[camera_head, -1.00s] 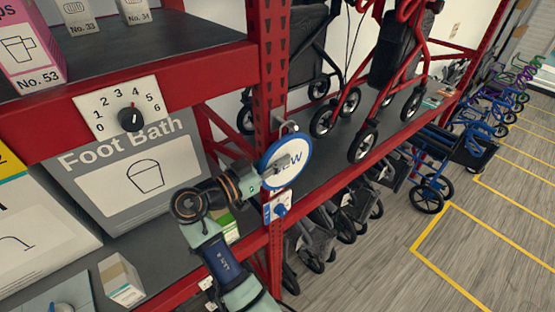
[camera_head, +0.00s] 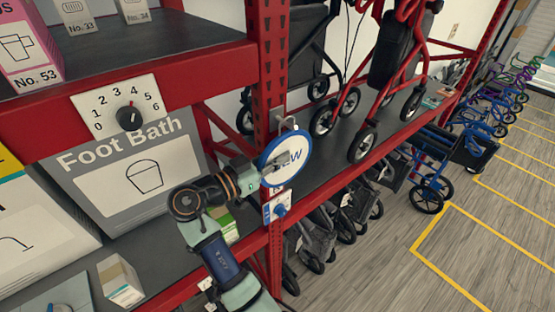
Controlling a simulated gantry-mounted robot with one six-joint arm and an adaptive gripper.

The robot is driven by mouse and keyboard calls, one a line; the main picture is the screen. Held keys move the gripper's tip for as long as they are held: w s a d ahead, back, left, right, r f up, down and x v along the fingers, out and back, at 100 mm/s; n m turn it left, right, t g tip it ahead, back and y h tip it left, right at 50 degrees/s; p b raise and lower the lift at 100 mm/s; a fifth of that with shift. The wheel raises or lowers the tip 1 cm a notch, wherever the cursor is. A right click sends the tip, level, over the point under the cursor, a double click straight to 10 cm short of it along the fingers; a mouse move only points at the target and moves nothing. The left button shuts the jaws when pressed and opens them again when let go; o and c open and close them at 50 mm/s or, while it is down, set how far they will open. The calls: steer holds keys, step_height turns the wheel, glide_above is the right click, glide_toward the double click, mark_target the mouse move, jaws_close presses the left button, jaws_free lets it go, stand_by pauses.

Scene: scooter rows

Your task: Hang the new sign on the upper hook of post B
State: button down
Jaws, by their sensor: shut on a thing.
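The new sign (camera_head: 290,150) is a round white disc with a blue rim and blue lettering, partly covered by my gripper. My gripper (camera_head: 280,163) is shut on it and holds it in front of the red perforated post (camera_head: 272,75). A grey metal hook (camera_head: 285,122) on the post is at the sign's top edge. I cannot tell whether the sign's loop is over the hook or in front of it. Below the sign, a small white and blue plate with a blue knob (camera_head: 279,210) is on the same post.
A dial panel (camera_head: 118,108) and a Foot Bath box (camera_head: 140,175) are left of my arm. A small white carton (camera_head: 120,282) stands on the lower shelf.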

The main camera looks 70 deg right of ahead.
steer(key=shift+s+a+r, duration=0.25)
steer(key=shift+s+r, duration=0.15)
steer(key=shift+s, duration=0.05)
steer(key=shift+p, duration=0.3)
steer(key=shift+s+a, duration=0.4)
steer(key=shift+s, duration=0.4)
steer(key=shift+s+a, duration=0.4)
steer(key=shift+s, duration=0.35)
steer(key=shift+s+p, duration=0.1)
steer(key=shift+p, duration=0.2)
steer(key=s+a, duration=0.1)
steer(key=s+a+p, duration=0.1)
steer(key=s, duration=0.1)
steer(key=s+a+r, duration=0.1)
steer(key=s, duration=0.1)
